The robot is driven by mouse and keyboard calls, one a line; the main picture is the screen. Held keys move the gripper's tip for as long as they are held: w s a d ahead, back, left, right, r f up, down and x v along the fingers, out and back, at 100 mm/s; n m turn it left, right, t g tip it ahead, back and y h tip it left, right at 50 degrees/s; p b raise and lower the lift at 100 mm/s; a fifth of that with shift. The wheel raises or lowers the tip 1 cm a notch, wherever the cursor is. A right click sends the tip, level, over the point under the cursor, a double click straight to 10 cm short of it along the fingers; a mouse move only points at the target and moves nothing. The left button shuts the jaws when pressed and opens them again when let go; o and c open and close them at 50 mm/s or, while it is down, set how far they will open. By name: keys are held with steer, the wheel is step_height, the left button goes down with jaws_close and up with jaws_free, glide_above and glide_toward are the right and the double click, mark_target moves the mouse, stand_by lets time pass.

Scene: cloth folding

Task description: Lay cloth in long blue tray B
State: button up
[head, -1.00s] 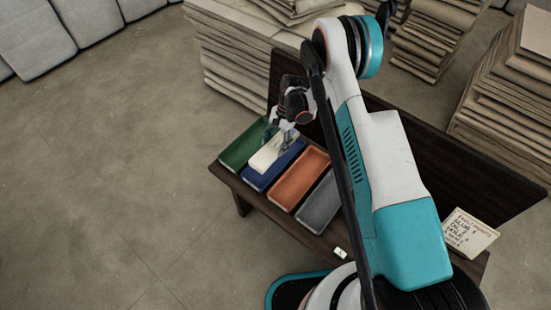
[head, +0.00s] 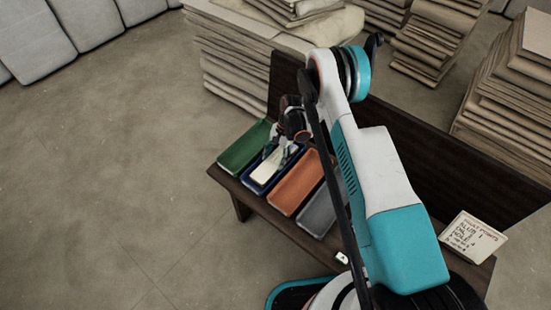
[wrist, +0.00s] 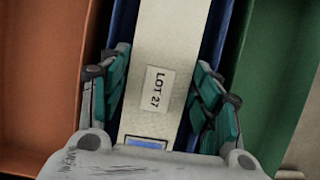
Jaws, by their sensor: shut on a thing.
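The cloth (head: 271,167) is a cream, long, flat folded strip. It lies lengthwise within the rim of the long blue tray (head: 256,188); I cannot tell whether it rests fully on the floor. My gripper (head: 280,150) is over the far part of the cloth. In the wrist view my gripper (wrist: 163,60) has one finger on each long side of the cloth (wrist: 170,35) and is shut on it. A "LOT 27" label (wrist: 157,90) faces up. Blue tray wall (wrist: 213,35) shows beside the cloth; the fingers and palm hide part of the tray.
A green tray (head: 238,153) stands left of the blue one; an orange tray (head: 293,193) and a grey tray (head: 319,213) stand to its right. All are on a dark bench (head: 262,207) with a high back. A written card (head: 471,237) is at the right. Stacks (head: 232,60) stand behind.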

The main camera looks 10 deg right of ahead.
steer(key=o, duration=0.8)
steer(key=shift+f, duration=0.1)
steer(key=shift+o, duration=0.2)
steer(key=w+d+r+n+t+p, duration=0.1)
steer(key=w+d+r+p, duration=0.15)
steer(key=r, duration=1.25)
steer(key=w+d+r+n+t+p, duration=0.1)
steer(key=d+r+p, duration=0.15)
steer(key=r, duration=1.15)
steer(key=s+d+r+n+t+h+b, duration=0.1)
steer(key=s+r, duration=0.2)
steer(key=r, duration=0.5)
steer(key=s+d+r+n+t, duration=0.15)
steer(key=s+r, duration=0.25)
steer(key=r, duration=0.4)
steer(key=s+d+r+n+t+h, duration=0.1)
steer(key=s+d+r+n+t, duration=0.15)
steer(key=s+r, duration=0.75)
steer(key=s+d+f+n+t+h, duration=0.1)
steer(key=s+d+n+t, duration=0.1)
steer(key=s, duration=1.2)
steer(key=shift+s+d+f+t, duration=0.15)
steer(key=shift+s+d+t, duration=0.15)
steer(key=shift+d+t, duration=0.35)
